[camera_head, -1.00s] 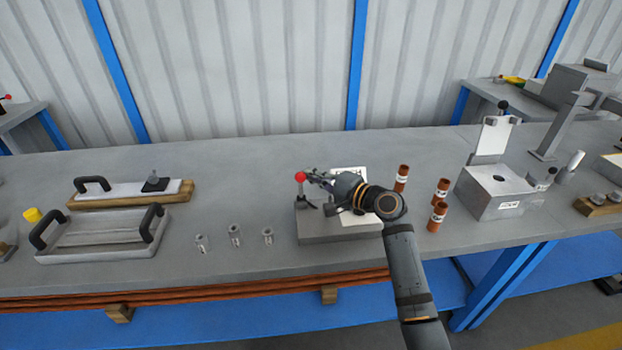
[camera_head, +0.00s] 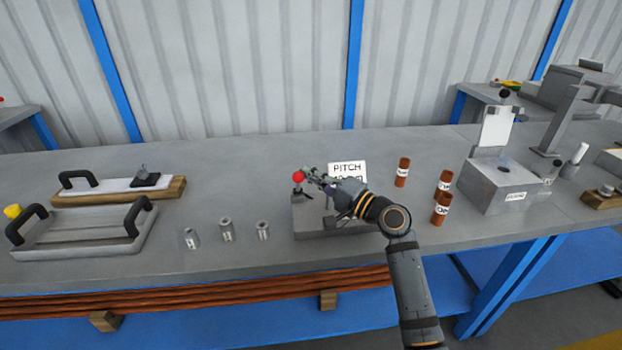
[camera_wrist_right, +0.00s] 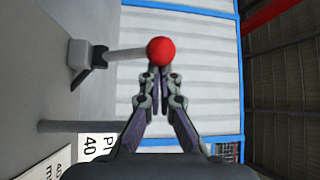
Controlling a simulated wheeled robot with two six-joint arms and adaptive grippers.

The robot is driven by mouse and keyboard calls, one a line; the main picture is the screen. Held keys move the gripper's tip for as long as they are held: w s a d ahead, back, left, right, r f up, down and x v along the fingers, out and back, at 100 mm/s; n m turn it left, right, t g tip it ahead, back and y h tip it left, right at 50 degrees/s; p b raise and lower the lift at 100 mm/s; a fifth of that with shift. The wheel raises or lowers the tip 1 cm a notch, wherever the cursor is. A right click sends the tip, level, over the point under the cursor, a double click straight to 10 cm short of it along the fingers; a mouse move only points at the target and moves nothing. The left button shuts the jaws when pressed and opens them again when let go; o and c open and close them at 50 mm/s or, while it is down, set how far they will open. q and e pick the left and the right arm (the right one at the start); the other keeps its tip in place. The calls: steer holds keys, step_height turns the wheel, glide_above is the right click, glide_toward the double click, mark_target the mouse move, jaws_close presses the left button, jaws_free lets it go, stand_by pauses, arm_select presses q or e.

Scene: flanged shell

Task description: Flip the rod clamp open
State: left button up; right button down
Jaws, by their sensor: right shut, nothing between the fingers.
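The rod clamp's lever is a thin grey stem topped by a red ball knob (camera_head: 298,177). It stands roughly upright at the left end of a grey block (camera_head: 310,222) on the bench. In the right wrist view the red ball (camera_wrist_right: 160,51) is right at the fingertips, and the stem runs left to a dark pivot bracket (camera_wrist_right: 88,62). My right gripper (camera_head: 312,175) is shut and empty, its tips beside or touching the ball; contact cannot be told. It also shows in the wrist view (camera_wrist_right: 160,75). My arm hides part of the block. My left gripper is out of view.
A white PITCH card (camera_head: 347,170) stands behind my right gripper. Several brown labelled cylinders, including one at the back (camera_head: 402,172), stand to the right, before a grey box fixture (camera_head: 497,190). Small metal cylinders (camera_head: 227,230) and a handled tray (camera_head: 80,235) are left.

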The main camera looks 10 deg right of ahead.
steer(key=shift+d, duration=0.1)
stand_by(0.5)
steer(key=v, duration=1.2)
steer(key=shift+f, duration=0.1)
